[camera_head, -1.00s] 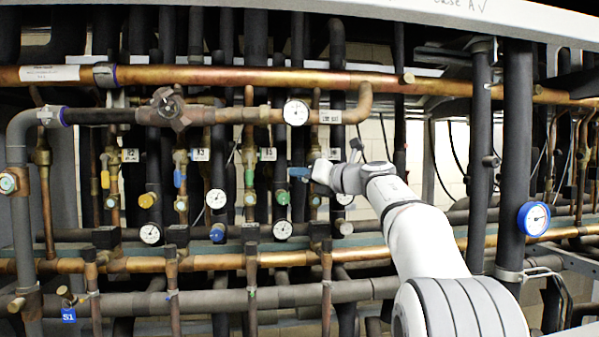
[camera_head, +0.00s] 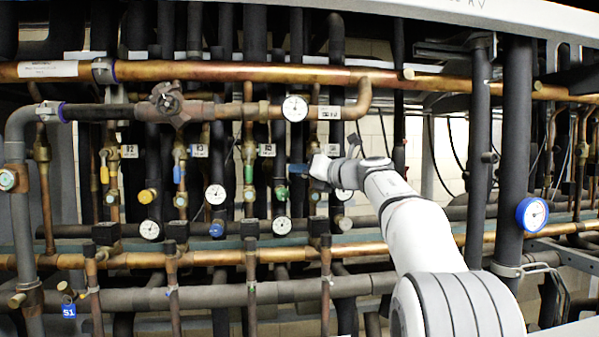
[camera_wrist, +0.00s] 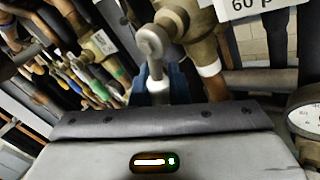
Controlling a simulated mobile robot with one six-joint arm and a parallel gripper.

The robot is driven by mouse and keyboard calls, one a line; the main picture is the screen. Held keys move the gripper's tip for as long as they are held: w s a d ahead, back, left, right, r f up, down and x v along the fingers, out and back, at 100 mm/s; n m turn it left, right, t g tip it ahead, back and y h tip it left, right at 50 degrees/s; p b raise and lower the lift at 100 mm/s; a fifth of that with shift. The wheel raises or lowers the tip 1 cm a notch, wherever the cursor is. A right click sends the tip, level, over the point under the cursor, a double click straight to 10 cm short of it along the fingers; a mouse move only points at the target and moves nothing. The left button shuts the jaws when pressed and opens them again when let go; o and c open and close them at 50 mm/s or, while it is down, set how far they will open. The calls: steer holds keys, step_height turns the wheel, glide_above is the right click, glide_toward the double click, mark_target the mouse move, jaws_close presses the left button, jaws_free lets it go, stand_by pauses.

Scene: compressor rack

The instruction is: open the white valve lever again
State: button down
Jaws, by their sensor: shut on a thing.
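The white valve lever (camera_wrist: 159,86) shows in the wrist view as a short pale piece between my blue fingers, below a round metal knob and a brass valve body (camera_wrist: 202,45). My gripper (camera_wrist: 162,82) is shut on it. Its lower part is hidden behind the gripper's dark front edge. In the head view my gripper (camera_head: 298,169) reaches from the right to the valve on the rightmost of the vertical branch lines. The lever itself is hidden there by the gripper, so its angle is hard to tell.
Yellow (camera_head: 104,174), blue (camera_head: 177,174) and green (camera_head: 249,174) levers sit on branches to the left. Several gauges, such as one above my gripper (camera_head: 295,108), stand close. A thick dark pipe with a blue-rimmed gauge (camera_head: 532,214) rises right of my arm.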

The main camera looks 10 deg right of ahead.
steer(key=n+p, duration=0.1)
steer(key=d+n+g+h+p, duration=0.1)
steer(key=p, duration=0.1)
steer(key=shift+d+f, duration=0.2)
steer(key=shift+f, duration=0.2)
steer(key=c, duration=1.7)
jaws_free()
steer(key=b+v, duration=0.2)
steer(key=v, duration=0.6)
steer(key=shift+w+r, duration=0.1)
